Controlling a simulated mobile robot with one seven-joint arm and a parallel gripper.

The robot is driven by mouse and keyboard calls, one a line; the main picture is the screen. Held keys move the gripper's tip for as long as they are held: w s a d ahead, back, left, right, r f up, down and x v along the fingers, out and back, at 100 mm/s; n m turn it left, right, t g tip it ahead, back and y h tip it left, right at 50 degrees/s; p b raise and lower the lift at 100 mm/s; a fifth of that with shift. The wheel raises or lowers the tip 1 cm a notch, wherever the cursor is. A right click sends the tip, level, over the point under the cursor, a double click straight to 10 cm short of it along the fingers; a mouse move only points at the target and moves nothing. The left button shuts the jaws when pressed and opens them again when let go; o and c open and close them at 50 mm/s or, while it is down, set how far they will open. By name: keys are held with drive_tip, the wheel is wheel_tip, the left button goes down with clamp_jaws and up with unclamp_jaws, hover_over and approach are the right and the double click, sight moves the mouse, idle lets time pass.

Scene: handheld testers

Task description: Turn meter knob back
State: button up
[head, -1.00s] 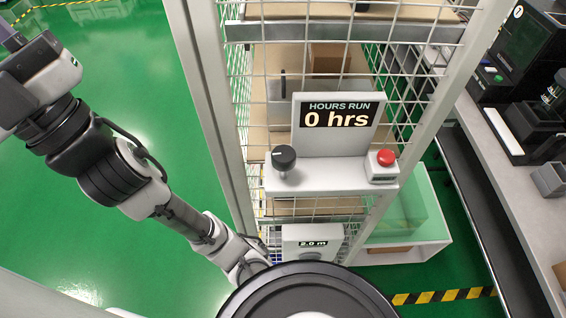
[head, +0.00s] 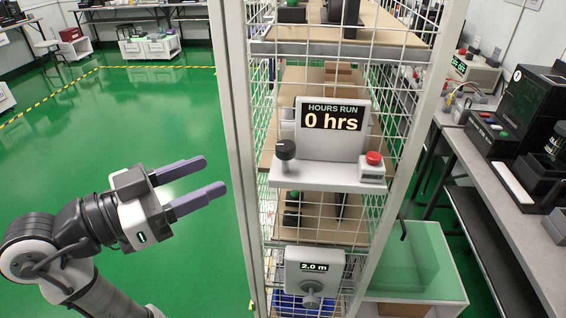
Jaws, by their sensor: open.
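A meter reading "HOURS RUN 0 hrs" (head: 333,118) stands upright on a small pale shelf fixed to the wire mesh. A black knob (head: 286,150) with a small light mark sits at that shelf's left end. Below it, a grey box (head: 300,264) reads "2.0 m" and has a grey knob (head: 311,297) on its lower front. My gripper (head: 213,176) is open and empty, its two purple fingers apart and pointing right. It is left of the cage post and apart from both knobs.
A red button (head: 373,158) on a pale block is at the shelf's right end. The cage's front post (head: 233,130) stands between my gripper and the meters in the picture. A bench (head: 480,170) with devices is at right. Green floor at left is clear.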

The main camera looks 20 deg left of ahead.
sight(277, 150)
drive_tip(key=p+x, duration=0.3)
drive_tip(key=x, duration=1)
drive_tip(key=shift+w+d, duration=0.3)
drive_tip(key=c, duration=1)
drive_tip(key=shift+o, duration=0.2)
